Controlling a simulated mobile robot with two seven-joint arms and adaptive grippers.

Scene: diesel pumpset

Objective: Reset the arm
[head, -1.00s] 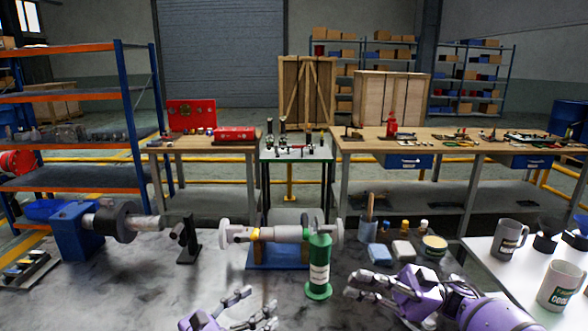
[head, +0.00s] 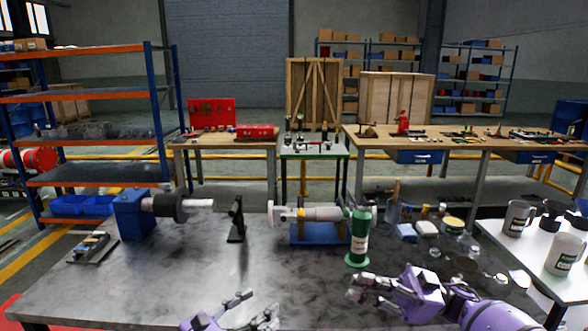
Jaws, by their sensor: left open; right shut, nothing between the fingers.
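My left gripper (head: 256,304) is at the bottom centre of the head view, over the front of the grey workbench (head: 150,285). It is open, with nothing between its fingers. My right gripper (head: 357,287) is to its right, in front of the green and white cylinder (head: 357,240). Its purple arm comes in from the lower right. It is shut and holds nothing. Neither gripper appears to touch anything on the bench.
A blue machine block (head: 133,215) with a shaft stands at the bench's left, a dark stand (head: 237,220) at the middle. A pump-like assembly rests on a blue block (head: 305,234). The left front bench is clear.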

